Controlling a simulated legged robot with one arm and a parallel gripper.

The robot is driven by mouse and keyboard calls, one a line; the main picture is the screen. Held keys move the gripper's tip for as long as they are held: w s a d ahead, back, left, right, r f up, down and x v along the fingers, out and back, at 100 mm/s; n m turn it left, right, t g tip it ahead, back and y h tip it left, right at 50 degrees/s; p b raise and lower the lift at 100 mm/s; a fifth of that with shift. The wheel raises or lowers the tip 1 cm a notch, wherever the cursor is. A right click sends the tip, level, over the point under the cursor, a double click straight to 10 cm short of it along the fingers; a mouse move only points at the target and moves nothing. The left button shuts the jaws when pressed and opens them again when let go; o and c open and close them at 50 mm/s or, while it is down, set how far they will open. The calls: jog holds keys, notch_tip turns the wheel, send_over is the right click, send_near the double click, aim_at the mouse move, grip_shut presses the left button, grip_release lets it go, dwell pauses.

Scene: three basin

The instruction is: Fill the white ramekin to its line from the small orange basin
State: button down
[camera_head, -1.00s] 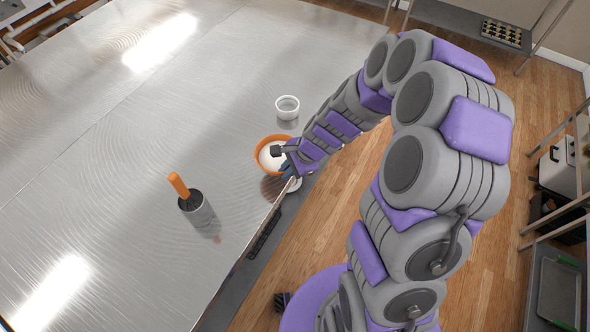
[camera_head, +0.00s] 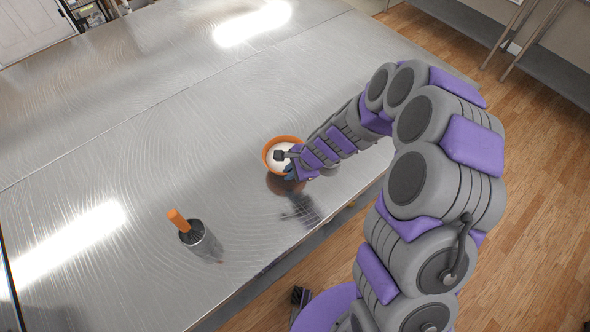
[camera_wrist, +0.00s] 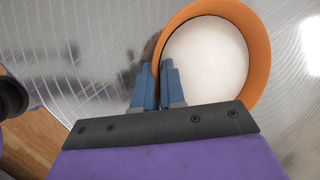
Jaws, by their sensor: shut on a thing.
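The orange basin (camera_head: 268,147) holds white contents (camera_head: 281,158) and is at my arm's end over the steel table. In the wrist view the basin (camera_wrist: 261,58) fills the upper right, with its white contents (camera_wrist: 207,62) looking level. My gripper (camera_head: 289,170) is shut on the basin's near rim. Its blue fingers (camera_wrist: 158,75) sit one on each side of the wall in the wrist view. I cannot tell clearly how high the basin is above the table. The white ramekin is not clearly in view now; my arm may hide it.
The table's edge and wooden floor (camera_head: 530,170) lie to the right.

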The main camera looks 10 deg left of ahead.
jog(key=shift+d+r, duration=0.15)
jog(key=shift+d, duration=0.75)
jog(key=shift+w+d+f+y+b, duration=0.25)
jog(key=shift+w+f+y+b, duration=0.1)
jog(key=shift+y+b, duration=0.3)
jog(key=shift+s+a+r, duration=0.15)
jog(key=shift+a+r, duration=0.05)
jog(key=shift+a, duration=0.25)
jog(key=shift+d, duration=0.25)
jog(key=shift+d+g, duration=0.1)
jog(key=shift+g, duration=0.2)
jog(key=shift+w+d+f+y+b, duration=0.1)
jog(key=shift+w+d+y+b, duration=0.15)
jog(key=shift+d+y+b, duration=0.1)
jog(key=shift+a, duration=0.1)
